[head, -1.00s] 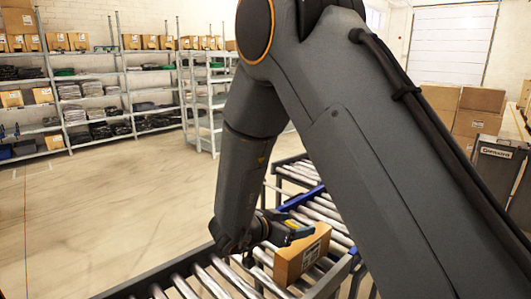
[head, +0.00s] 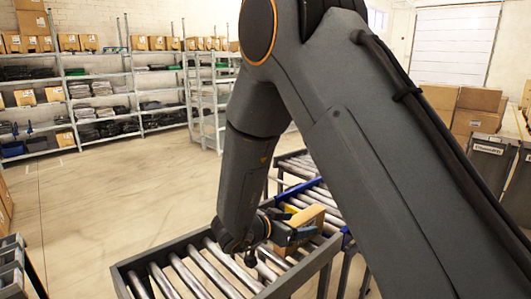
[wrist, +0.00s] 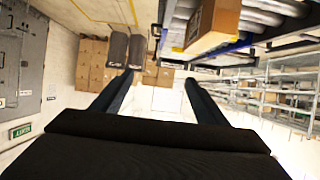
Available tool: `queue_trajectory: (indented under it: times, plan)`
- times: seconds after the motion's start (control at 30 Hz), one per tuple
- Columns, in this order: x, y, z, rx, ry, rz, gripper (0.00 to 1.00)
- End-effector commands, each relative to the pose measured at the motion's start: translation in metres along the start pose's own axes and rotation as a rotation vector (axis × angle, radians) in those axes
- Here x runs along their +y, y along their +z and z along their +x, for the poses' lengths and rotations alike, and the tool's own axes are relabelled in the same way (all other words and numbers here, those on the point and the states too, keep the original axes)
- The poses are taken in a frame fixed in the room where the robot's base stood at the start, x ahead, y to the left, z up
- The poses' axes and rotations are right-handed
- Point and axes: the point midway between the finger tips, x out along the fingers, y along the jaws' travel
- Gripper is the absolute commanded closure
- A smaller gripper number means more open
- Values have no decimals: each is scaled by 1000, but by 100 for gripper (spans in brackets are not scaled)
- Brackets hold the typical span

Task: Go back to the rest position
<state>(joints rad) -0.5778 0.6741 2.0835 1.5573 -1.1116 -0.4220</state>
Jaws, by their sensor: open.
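My gripper (head: 300,228) is low over the roller conveyor (head: 190,265) in the head view, at the near side of a cardboard box. In the wrist view its two dark fingers stand wide apart with nothing between them (wrist: 158,82). The cardboard box (head: 311,214) rests on the rollers, partly hidden behind my gripper. It also shows in the wrist view (wrist: 212,24) at the top, clear of the fingers. My arm hides much of the right half of the head view.
Shelving with boxes and folded goods (head: 100,95) stands at the back left. Open floor (head: 120,195) lies between it and the conveyor. A dark rack (head: 12,270) is at the lower left. Stacked cartons (head: 470,110) and grey bins (head: 490,160) stand at right.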

Motion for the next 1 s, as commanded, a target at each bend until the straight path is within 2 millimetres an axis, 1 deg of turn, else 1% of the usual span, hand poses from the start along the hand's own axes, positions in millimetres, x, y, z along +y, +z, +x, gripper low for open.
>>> queue_trajectory:
  times: [0.07,0.17,0.37,0.5,0.67,0.73,0.8,0.87,0.97,1.0]
  plan:
    - [-1,1,-1,0,-2,-1,33]
    - [-7,1,4,-23,-46,1,33]
    - [-23,3,8,-80,-150,-4,33]
    - [-30,4,15,-136,-233,-11,33]
    - [-34,8,21,-225,-344,-35,33]
    - [-33,13,22,-277,-399,-57,33]
    - [-28,19,22,-340,-457,-88,33]
    - [-17,27,20,-407,-509,-127,33]
    - [14,47,12,-540,-579,-227,33]
    - [32,57,8,-596,-596,-274,33]
